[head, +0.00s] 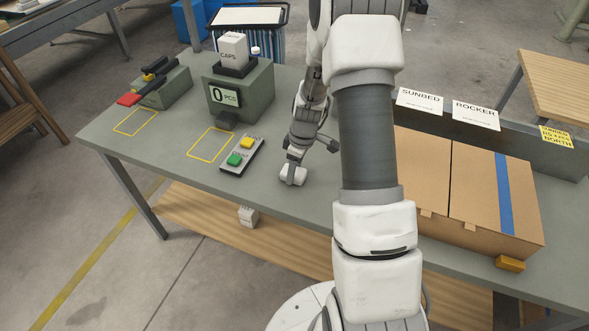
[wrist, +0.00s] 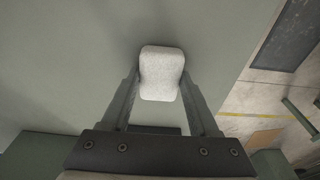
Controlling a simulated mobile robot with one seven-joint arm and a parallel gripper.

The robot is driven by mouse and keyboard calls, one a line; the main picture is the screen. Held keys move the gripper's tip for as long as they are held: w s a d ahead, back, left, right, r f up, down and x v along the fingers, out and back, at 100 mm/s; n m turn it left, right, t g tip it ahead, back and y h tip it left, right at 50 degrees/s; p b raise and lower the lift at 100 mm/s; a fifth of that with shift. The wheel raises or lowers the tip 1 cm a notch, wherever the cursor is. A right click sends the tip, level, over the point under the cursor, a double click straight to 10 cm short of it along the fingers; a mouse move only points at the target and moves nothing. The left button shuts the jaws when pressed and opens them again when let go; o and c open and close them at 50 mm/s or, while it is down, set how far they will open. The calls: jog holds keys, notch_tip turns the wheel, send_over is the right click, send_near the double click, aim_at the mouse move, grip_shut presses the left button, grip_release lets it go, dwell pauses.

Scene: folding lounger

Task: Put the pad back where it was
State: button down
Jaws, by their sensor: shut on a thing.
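The pad (wrist: 162,73) is a small white rounded block. In the wrist view it sits between the two fingers of my gripper (wrist: 160,88), which touch its sides. In the head view the pad (head: 292,176) is at the lower end of my gripper (head: 294,168), over the grey-green tabletop near its front edge. I cannot tell whether the pad touches the tabletop or is slightly above it.
Left of my gripper lies a button box (head: 242,155) with green and yellow buttons. Two yellow outlines (head: 211,144) (head: 136,121) mark bare tabletop. A counter machine (head: 239,90) stands behind. Cardboard boxes (head: 480,200) are at the right. The tabletop around the pad is clear.

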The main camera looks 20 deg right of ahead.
jog(key=shift+f, duration=0.2)
jog(key=shift+c, duration=0.7)
grip_release()
jog(key=shift+r, duration=0.1)
